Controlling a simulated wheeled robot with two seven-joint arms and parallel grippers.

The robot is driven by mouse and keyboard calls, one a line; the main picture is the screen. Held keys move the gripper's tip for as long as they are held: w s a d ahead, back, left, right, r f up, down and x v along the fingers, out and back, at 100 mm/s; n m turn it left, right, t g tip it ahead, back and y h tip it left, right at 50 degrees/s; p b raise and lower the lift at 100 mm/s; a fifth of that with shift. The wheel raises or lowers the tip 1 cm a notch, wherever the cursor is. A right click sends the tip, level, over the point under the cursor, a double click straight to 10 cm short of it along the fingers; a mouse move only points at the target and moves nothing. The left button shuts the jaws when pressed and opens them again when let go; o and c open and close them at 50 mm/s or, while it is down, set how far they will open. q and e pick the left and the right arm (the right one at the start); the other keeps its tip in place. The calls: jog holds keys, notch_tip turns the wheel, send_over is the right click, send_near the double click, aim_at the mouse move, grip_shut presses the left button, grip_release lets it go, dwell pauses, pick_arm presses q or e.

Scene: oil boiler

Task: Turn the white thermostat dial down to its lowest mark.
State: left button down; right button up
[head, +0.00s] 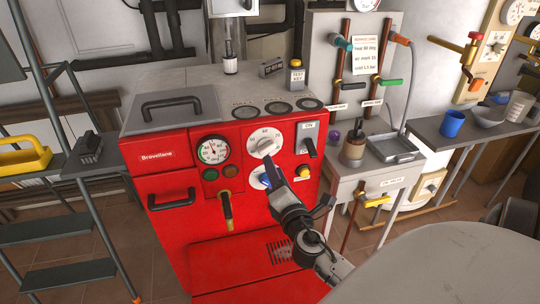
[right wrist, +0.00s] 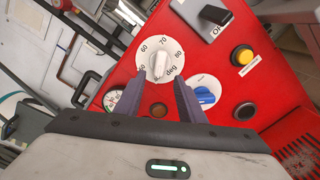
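The white thermostat dial (head: 264,141) is on the upper front of the red boiler (head: 165,185), right of the round gauge. In the right wrist view the dial (right wrist: 159,60) carries the marks 60, 70, 80 and "deg"; a lower mark at its left is partly hidden. Its raised white grip stands tilted, and I cannot tell which mark it points at. My right gripper (head: 274,187) is in front of the panel, below the dial. Its two fingers (right wrist: 158,92) are apart and empty, with the dial beyond the gap between them. My left gripper is not in view.
A blue knob (right wrist: 204,97) sits below right of the dial, partly hidden by my right gripper in the head view. A black ON switch (head: 308,140) and yellow button (head: 303,171) are to the right. The gauge (head: 213,150) and brass lever (head: 227,210) are left.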

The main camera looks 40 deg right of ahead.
jog(key=shift+v, duration=1.55)
jog(key=s+a+f+m+g+y, duration=0.25)
jog(key=a+f+m, duration=0.2)
jog(key=f, duration=0.25)
jog(key=s+a+f+m+g+y, duration=0.1)
jog(key=s+a+f+m+y, duration=0.2)
jog(key=a+f, duration=0.35)
jog(key=s+a+f+m+g+y, duration=0.2)
jog(key=s+a+f+m+y, duration=0.1)
jog(key=a, duration=0.4)
jog(key=s+a+f+m+g+y, duration=0.1)
jog(key=s+a+f+m+y, duration=0.2)
jog(key=s+a+f+m, duration=0.2)
jog(key=s+a, duration=0.3)
jog(key=shift+m+g, duration=0.35)
